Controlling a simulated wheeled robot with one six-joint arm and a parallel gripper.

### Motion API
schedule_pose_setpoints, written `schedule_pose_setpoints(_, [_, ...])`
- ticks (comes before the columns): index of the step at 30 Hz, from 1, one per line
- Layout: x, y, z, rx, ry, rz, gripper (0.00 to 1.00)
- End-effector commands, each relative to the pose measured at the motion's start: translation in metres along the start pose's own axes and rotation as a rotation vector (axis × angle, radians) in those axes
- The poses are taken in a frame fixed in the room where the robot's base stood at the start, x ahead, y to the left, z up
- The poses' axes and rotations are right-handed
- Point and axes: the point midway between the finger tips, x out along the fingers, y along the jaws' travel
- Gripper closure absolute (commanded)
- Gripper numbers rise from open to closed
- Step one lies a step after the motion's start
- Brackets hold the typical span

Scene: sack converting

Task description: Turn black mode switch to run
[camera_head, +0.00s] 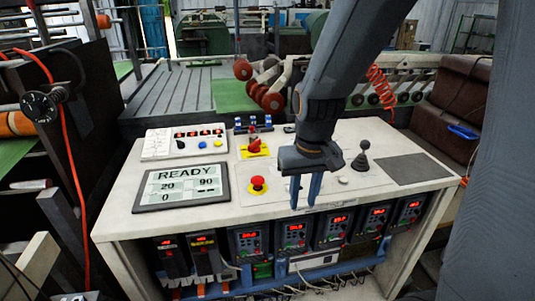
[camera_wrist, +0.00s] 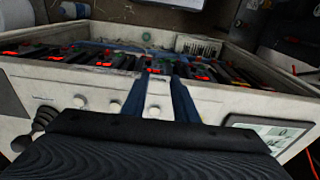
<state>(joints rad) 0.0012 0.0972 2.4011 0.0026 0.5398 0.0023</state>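No switch with a readable run label shows. A small black knob (camera_head: 180,144) is on the white control box at the desk's back left, in the head view. I cannot tell if it is the mode switch or which way it points. My gripper (camera_head: 305,190) points down over the front middle of the white desk. Its two blue fingers are apart with nothing held between them.
Left of my gripper are a red mushroom button (camera_head: 257,184), a red-and-yellow switch (camera_head: 255,147) and a screen (camera_head: 182,186) reading READY. A black joystick (camera_head: 362,160) stands to the right. A dark flat pad (camera_head: 414,169) lies at the desk's right end.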

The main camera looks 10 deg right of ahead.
Motion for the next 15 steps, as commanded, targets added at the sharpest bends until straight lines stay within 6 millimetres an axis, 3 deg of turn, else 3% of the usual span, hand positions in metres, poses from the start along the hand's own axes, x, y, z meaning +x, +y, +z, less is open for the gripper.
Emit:
schedule_pose_setpoints(1, [-0.002, 0.000, -0.028, 0.000, -0.005, 0.000, 0.73])
schedule_pose_setpoints(6, [-0.017, -0.001, -0.114, -0.003, -0.045, 0.000, 0.73])
schedule_pose_setpoints(10, [-0.029, -0.003, -0.166, -0.005, -0.072, 0.001, 0.73])
schedule_pose_setpoints(15, [-0.040, -0.004, -0.207, -0.006, -0.096, 0.001, 0.73])
